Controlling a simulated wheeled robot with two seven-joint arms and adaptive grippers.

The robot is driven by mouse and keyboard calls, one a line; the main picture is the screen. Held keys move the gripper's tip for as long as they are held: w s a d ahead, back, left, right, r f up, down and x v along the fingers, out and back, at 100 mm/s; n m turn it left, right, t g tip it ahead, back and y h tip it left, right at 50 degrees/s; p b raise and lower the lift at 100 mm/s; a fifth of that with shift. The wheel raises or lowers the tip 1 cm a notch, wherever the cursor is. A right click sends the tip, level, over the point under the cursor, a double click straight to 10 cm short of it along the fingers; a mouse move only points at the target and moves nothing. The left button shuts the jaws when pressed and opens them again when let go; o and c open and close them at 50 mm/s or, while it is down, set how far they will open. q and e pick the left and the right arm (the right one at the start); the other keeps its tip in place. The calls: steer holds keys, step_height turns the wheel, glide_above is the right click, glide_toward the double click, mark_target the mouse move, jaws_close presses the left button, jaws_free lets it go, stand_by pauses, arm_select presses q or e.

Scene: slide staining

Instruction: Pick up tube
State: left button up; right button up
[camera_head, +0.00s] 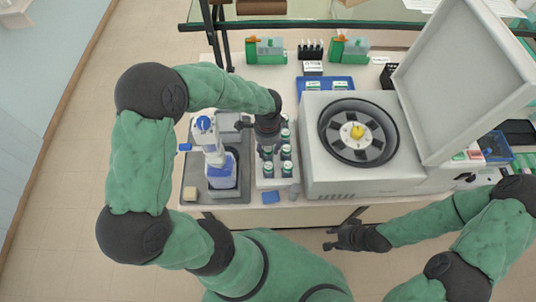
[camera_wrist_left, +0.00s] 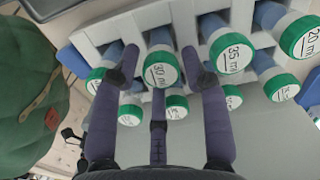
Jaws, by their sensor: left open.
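Several tubes with green-rimmed white caps stand in a white rack (camera_head: 277,184), left of the centrifuge. My left gripper (camera_head: 266,146) is over the rack from above and hides part of it. In the left wrist view its two fingers are open, one on each side of a tube marked 30 ml (camera_wrist_left: 160,72). Whether they touch it I cannot tell. A tube marked 35 ml (camera_wrist_left: 231,54) is just right of the right finger, and one marked 20 ml (camera_wrist_left: 300,38) is further right. My right gripper (camera_head: 332,239) is empty, off the table's front edge, its fingers apart.
A grey centrifuge (camera_head: 315,175) with its lid (camera_head: 465,75) raised stands right of the rack. A blue and white device (camera_head: 220,165) stands on a dark tray to the left. Green racks (camera_head: 265,50) and a blue box (camera_head: 325,84) are behind. Neighbouring tubes stand close to the fingers.

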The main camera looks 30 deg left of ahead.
arm_select(q)
step_height(320, 180, down, 2)
steer(key=c, duration=0.9)
steer(key=shift+r, duration=0.15)
